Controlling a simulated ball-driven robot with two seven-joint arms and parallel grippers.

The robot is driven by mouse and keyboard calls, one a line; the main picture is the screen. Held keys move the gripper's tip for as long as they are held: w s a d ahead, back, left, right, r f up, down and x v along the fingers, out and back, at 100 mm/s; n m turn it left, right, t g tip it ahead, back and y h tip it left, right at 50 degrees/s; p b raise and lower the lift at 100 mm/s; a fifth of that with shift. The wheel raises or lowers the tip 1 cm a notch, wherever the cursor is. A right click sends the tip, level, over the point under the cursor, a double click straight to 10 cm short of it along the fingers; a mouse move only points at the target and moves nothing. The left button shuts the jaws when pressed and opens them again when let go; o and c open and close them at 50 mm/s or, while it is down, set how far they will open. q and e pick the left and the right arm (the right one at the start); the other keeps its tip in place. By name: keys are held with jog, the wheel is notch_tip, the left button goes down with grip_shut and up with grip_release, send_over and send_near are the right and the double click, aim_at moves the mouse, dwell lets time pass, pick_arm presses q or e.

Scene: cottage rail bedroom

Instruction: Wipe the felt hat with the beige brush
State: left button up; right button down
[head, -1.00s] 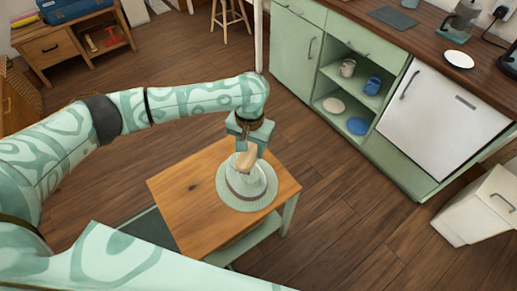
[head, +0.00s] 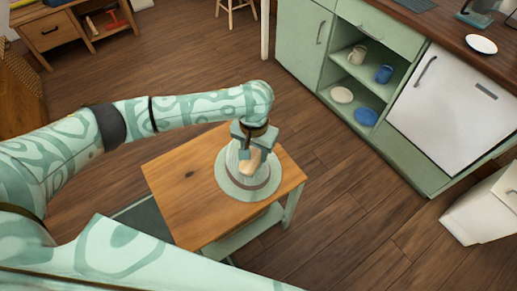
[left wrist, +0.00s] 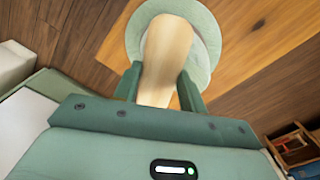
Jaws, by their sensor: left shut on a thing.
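The felt hat (head: 234,184) is pale grey-green with a round brim and lies on the small wooden table (head: 178,196). My left gripper (head: 254,150) is above the hat's crown, shut on the beige brush (head: 251,163). In the left wrist view the brush (left wrist: 168,52) sits between the two fingers (left wrist: 160,88), with the hat's brim (left wrist: 137,35) showing around its far end. The brush overlaps the crown in both views; I cannot tell whether it touches. My right gripper is not in view.
A green cabinet (head: 295,42) with open shelves holds a blue cup (head: 384,74), a beige mug (head: 358,54) and plates. A wooden desk (head: 44,36) is at the back left.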

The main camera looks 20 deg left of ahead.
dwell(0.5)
pick_arm(q)
jog(key=shift+f, duration=0.2)
jog(key=shift+f, duration=0.9)
